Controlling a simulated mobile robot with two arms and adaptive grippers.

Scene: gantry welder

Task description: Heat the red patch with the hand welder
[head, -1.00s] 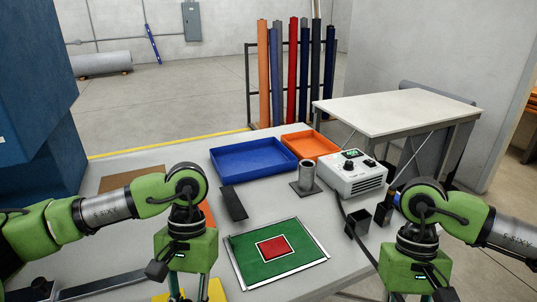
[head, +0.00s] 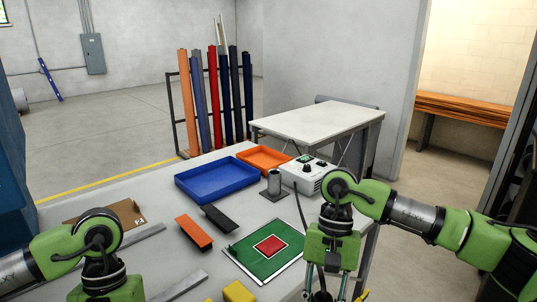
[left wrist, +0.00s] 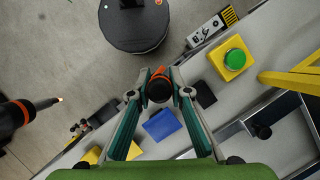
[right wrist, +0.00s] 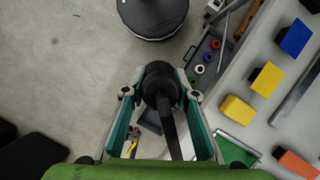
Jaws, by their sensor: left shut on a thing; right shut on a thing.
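The red patch (head: 270,246) lies flat on a green sheet with a white border (head: 252,262) on the table. My right gripper (right wrist: 160,78) is shut on a black tool with a cable, apparently the hand welder (right wrist: 162,92). In the head view the right gripper (head: 323,288) is just right of the green sheet; the tool's tip is not clear there. A black nozzle with an orange ring and glowing tip (left wrist: 22,112) shows at the left of the left wrist view. My left gripper (left wrist: 158,78) is shut on a black tool with an orange part (left wrist: 159,90).
The welder's control box (head: 308,174) stands behind the sheet, beside a metal tube on a plate (head: 274,185). A blue tray (head: 216,180) and orange tray (head: 264,158) are further back.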

